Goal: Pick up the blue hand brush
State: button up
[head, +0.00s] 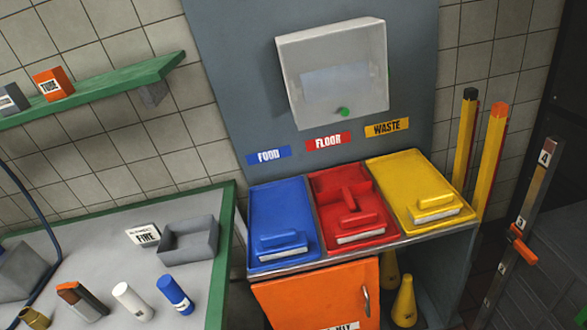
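The blue hand brush (280,240) lies at the front end of the blue tray (278,202), under the FOOD label (268,155). It has a blue body and handle with a pale bristle strip along its front. The blue tray is the leftmost of three coloured trays on a grey cabinet top. My gripper does not show in the head view.
A red tray (328,187) and a yellow tray (393,176) hold similar brushes to the right. A grey bench (200,262) with a green edge, a grey bin (188,240) and several cylinders stands left. A clear-fronted box (334,75) hangs above.

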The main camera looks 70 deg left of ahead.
aim_at(287, 243)
jog(key=u, duration=0.55)
jog(key=i, duration=1.05)
jog(key=u, duration=0.8)
jog(key=k, duration=0.6)
jog(key=u, duration=0.3)
jog(key=i, duration=0.7)
jog(key=z, duration=0.2)
